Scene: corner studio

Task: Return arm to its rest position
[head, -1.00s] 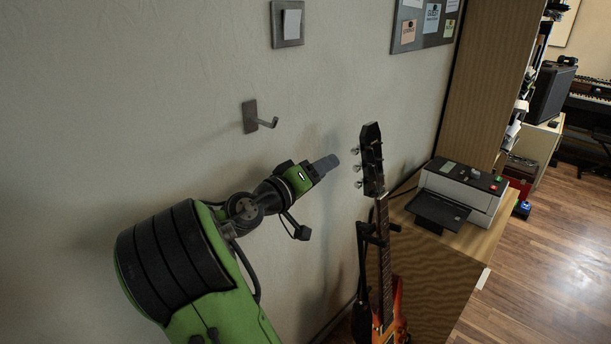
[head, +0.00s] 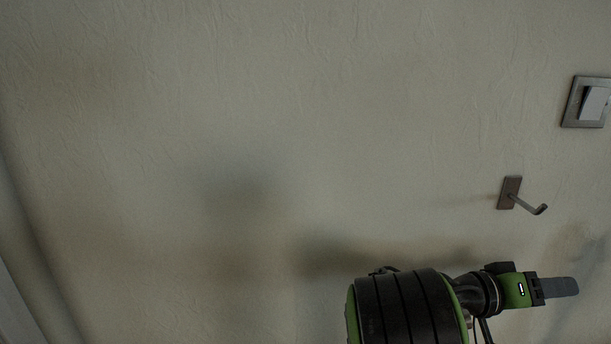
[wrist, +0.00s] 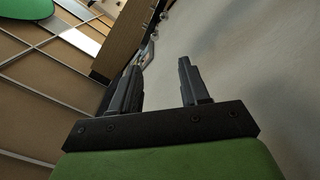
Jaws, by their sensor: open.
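My gripper (head: 560,287) is at the lower right of the head view, at the end of my green and black arm. It points to the right, below the wall hook. In the wrist view my gripper (wrist: 160,88) shows two dark fingers spread apart with nothing between them. It is open and empty. In the head view its fingers overlap, so the gap does not show there.
A pale textured wall (head: 250,120) fills most of the head view. A metal hook (head: 520,195) sticks out of it above my gripper, and a light switch (head: 592,102) is at the upper right. The wrist view shows a brown wooden panel (wrist: 122,40) beyond the fingers.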

